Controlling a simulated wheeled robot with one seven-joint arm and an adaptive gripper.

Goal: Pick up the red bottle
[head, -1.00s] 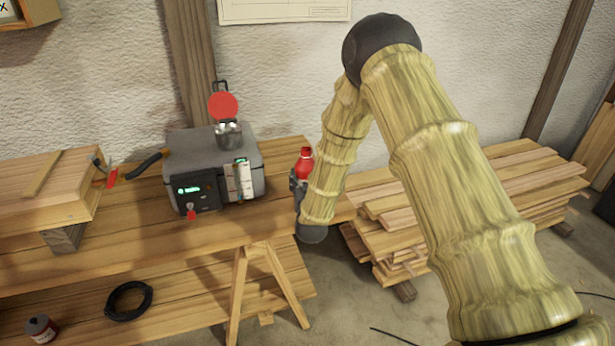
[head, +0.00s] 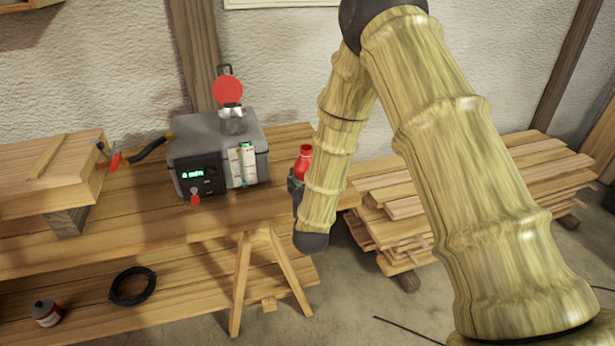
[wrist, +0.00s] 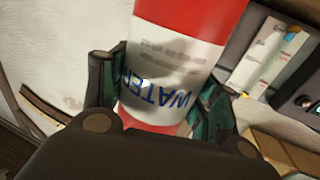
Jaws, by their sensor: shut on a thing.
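The red bottle (head: 304,161) stands out at the right end of the workbench in the head view, partly hidden behind my arm. In the wrist view the red bottle (wrist: 176,70) fills the middle, with a white label reading "WATER" upside down. My gripper (wrist: 165,92) has a finger on each side of the bottle and is shut on it. In the head view my gripper (head: 296,186) shows only as a small dark part beside the bottle. Whether the bottle's base touches the bench is hidden.
A grey machine (head: 218,158) with a red disc on top stands on the workbench (head: 130,225), left of the bottle. A wooden box (head: 45,175) is at the far left. Stacked planks (head: 420,215) lie to the right.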

